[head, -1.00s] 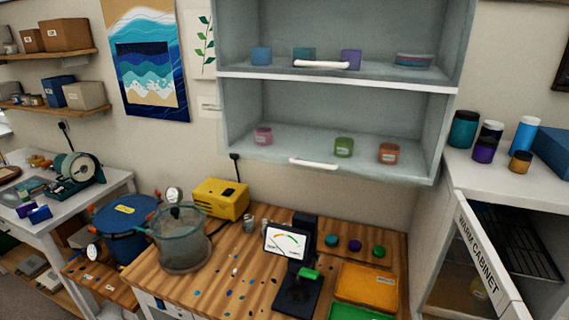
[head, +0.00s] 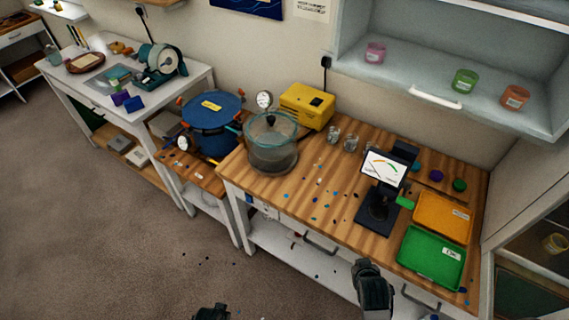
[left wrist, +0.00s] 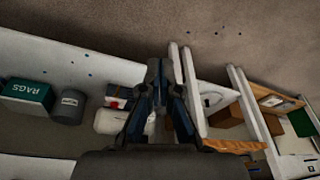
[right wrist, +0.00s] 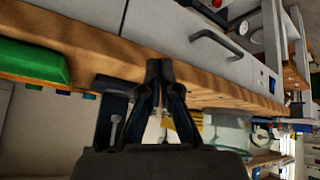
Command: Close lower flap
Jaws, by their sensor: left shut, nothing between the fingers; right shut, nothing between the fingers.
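The wall cabinet (head: 392,88) is at the upper right of the head view. Its lower compartment holds a pink, a green and an orange jar. A white handle (head: 434,97) lies along the lower front edge of this compartment. I cannot make out the clear lower flap's pane or its angle. My right gripper (head: 363,264) is in front of the bench, well below the cabinet; its fingers meet, empty, in the right wrist view (right wrist: 160,68). My left gripper (head: 212,310) is low at the bottom edge; its fingers are together and empty in the left wrist view (left wrist: 155,70).
The wooden bench (head: 335,172) stands below the cabinet with a gauge stand (head: 383,175), a green tray (head: 431,257), an orange tray (head: 442,217) and a clear pot (head: 271,145). A yellow pump (head: 307,106) is behind. The floor (head: 110,235) at left is open.

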